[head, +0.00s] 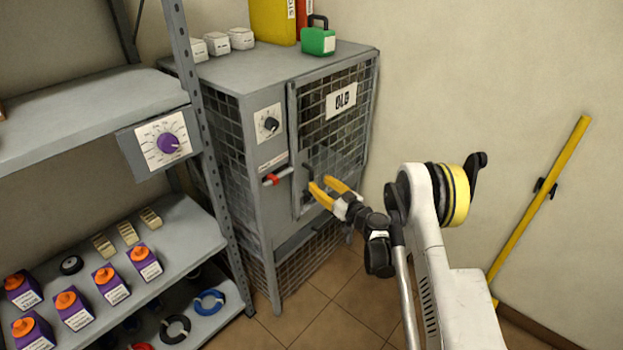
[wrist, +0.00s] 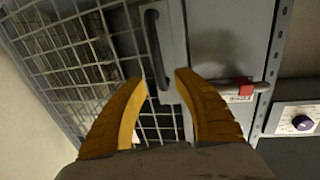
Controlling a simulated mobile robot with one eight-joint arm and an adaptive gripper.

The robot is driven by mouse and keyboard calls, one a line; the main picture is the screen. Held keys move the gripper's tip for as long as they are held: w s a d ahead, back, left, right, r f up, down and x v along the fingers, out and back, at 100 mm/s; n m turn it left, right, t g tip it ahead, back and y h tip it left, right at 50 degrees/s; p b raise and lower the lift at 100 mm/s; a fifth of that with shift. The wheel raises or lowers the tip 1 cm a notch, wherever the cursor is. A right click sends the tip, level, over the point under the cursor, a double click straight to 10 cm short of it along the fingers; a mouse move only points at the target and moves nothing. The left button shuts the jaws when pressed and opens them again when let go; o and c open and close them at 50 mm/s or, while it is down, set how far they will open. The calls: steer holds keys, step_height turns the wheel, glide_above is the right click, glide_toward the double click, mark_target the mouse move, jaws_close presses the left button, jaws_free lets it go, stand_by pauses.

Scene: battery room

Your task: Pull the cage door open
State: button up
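The grey wire-mesh cage door (head: 333,127) carries an "OLD" sign and looks closed in the head view. Its dark bar handle (wrist: 156,50) stands on a grey plate along the door edge in the wrist view. My gripper (head: 320,184) has yellow fingers, held apart in front of the door near the handle. In the wrist view my gripper (wrist: 161,76) is open, with the lower end of the handle showing between the fingertips. I cannot tell whether a finger touches it. A red-tipped latch (head: 272,179) sits left of the door; it also shows in the wrist view (wrist: 240,90).
A shelf rack (head: 190,225) with purple bottles and cable coils stands to the left. A dial (head: 267,123) is on the cabinet front. A green case (head: 318,39) and binders stand on top. A yellow pole (head: 540,205) leans on the right wall. Tiled floor shows below.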

mark_target(312, 177)
steer(key=b+x, duration=0.1)
steer(key=x, duration=0.4)
steer(key=shift+w, duration=0.1)
jaws_close()
